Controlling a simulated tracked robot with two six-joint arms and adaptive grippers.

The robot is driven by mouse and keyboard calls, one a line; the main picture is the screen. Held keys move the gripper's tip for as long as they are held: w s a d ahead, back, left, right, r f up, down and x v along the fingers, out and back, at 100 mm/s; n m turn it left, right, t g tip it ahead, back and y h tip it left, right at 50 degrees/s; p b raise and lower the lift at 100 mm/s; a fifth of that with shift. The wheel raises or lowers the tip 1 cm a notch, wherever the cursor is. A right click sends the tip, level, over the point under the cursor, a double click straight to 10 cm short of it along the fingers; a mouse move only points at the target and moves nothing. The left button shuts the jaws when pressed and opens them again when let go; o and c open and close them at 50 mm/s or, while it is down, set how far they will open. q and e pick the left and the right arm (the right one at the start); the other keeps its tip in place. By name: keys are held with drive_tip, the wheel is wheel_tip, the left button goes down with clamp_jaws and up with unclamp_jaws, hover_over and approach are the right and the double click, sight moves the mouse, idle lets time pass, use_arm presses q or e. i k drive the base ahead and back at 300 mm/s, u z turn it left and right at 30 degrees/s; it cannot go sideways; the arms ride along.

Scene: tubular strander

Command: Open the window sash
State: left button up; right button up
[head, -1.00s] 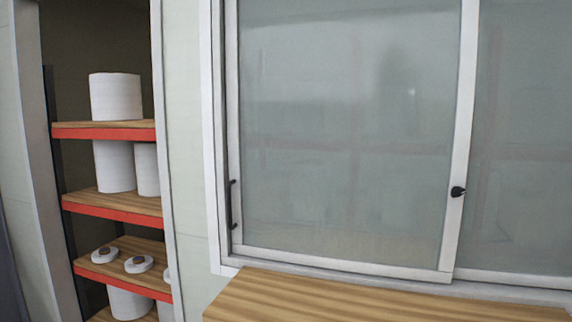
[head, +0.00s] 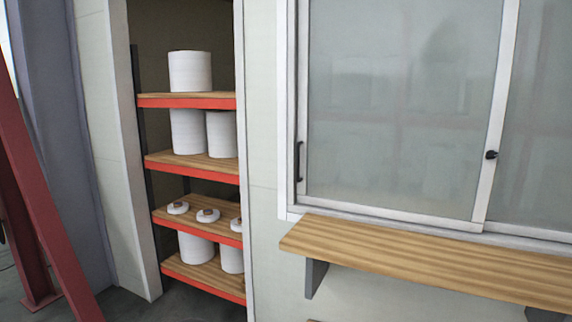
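The window sash (head: 400,110) is a framed glass pane on the right side of the head view. It stands closed against the left side of the white window frame (head: 288,120). A dark vertical handle (head: 298,161) is on the sash's left edge. A small black latch (head: 491,155) sits on the upright where the sash meets the right pane (head: 538,130). Neither of my grippers shows in the view.
A wooden ledge (head: 430,258) on grey brackets juts out below the window. To the left, a recessed shelf rack (head: 190,162) with red edges holds several white rolls. A red steel post (head: 42,200) leans at the far left, with grey floor by it.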

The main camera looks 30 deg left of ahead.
sight(506, 36)
drive_tip(key=k, duration=0.4)
drive_tip(key=u, duration=0.6)
drive_tip(key=i, duration=0.7)
drive_tip(key=u, duration=0.6)
drive_tip(key=i, duration=0.75)
drive_tip(key=z, duration=0.45)
